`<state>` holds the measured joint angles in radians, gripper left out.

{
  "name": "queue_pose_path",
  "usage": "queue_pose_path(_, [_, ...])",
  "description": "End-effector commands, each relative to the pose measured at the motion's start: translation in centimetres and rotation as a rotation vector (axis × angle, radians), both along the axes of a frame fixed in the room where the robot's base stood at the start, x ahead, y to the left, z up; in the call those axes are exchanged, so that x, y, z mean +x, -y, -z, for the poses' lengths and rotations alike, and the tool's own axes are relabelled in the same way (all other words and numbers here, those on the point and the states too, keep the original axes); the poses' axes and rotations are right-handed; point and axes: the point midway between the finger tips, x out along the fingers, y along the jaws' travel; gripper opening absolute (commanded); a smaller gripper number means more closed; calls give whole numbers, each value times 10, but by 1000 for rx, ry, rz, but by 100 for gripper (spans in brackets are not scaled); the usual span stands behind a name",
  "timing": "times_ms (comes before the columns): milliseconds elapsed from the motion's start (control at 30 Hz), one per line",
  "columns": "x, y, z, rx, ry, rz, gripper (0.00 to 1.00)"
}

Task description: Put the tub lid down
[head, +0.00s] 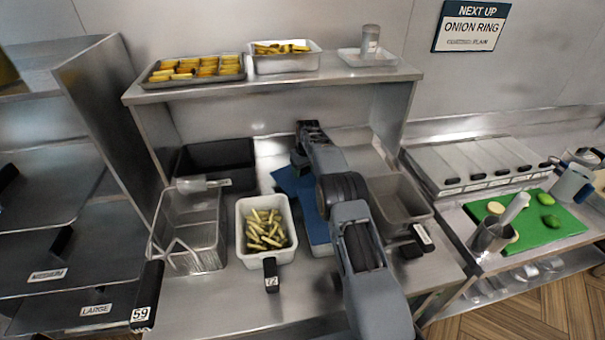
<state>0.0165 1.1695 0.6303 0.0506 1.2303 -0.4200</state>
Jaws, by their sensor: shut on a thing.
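My gripper (301,160) is at the far end of my arm, over the back of the steel counter. The arm and wrist cover most of its fingers. A flat blue piece (286,182), which looks like the tub lid, shows just below and left of the fingers. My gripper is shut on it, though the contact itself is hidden. Another blue thing (318,232), perhaps the tub, stands nearer, partly behind my arm. I cannot tell whether the lid touches it or the counter.
A white container of fries (265,254) and an empty wire basket (189,228) stand left of my arm. A black bin (215,158) is behind them. A grey pan (399,197) is close on the right. A loaded shelf (275,80) overhangs the back.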

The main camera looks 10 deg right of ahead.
Motion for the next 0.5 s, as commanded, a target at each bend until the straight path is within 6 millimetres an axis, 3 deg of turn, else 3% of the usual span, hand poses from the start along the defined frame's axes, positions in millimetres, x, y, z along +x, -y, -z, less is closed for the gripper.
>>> queue_pose_path(167, [0,-1,21,0,-1,-2,28])
queue_pose_path(500, [0,-2,25,0,0,-3,28])
